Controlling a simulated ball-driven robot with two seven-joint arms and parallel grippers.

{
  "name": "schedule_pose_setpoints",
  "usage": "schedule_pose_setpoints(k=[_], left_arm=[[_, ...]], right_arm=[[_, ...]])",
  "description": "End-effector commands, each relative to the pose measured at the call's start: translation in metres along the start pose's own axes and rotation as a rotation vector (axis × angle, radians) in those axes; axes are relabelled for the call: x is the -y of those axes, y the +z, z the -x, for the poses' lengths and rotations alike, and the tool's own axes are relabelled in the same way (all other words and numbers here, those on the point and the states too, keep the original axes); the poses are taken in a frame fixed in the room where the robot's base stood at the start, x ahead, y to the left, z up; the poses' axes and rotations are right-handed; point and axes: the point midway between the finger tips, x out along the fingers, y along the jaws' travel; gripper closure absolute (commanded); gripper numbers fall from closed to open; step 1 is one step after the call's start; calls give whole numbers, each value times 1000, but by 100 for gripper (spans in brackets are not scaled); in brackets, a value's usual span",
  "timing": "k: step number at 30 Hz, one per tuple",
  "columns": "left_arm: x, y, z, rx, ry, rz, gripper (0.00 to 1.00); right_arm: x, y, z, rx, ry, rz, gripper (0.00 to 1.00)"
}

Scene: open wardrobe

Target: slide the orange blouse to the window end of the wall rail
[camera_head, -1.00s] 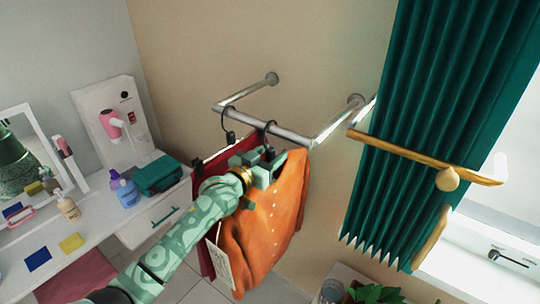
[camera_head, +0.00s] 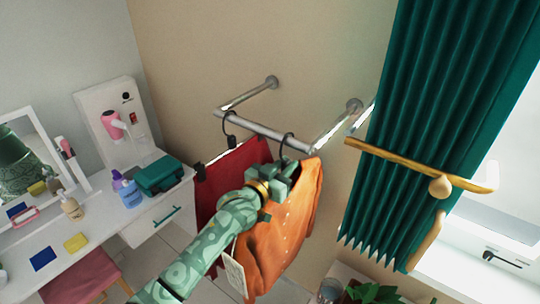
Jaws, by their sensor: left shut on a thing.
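The orange blouse (camera_head: 290,225) hangs from the wall rail (camera_head: 262,131) by a dark hook, near the rail's right end, on the window side. My left gripper (camera_head: 287,172) is shut on the top of the blouse's hanger, just below the hook. The gripper hides part of the hanger and the collar. A white tag hangs at the blouse's left side. A dark red garment (camera_head: 232,170) hangs on the rail to the left, with a gap between the two hooks. My right gripper does not show.
A green curtain (camera_head: 430,110) and a window stand to the right, with a wooden bar (camera_head: 415,166) in front of the curtain. A white dressing table (camera_head: 110,225) with bottles and a teal box is at the left. A plant (camera_head: 375,293) sits below.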

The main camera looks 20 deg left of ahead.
Motion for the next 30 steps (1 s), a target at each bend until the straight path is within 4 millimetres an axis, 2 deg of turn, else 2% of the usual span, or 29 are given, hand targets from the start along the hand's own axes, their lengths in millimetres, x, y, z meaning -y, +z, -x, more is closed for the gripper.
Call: schedule_pose_setpoints(k=[5,6,8,16,20,23,30], left_arm=[[-16,0,0,2,1,2,98],[-14,1,0,2,1,0,70],[-14,1,0,2,1,0,56],[-13,2,1,3,0,0,56],[-13,2,11,3,0,0,56],[-13,2,30,4,0,0,56],[-13,4,96,4,1,-1,56]], right_arm=[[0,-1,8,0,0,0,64],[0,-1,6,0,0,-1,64],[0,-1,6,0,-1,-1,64],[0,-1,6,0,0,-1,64],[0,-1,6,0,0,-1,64],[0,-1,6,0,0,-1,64],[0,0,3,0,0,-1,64]])
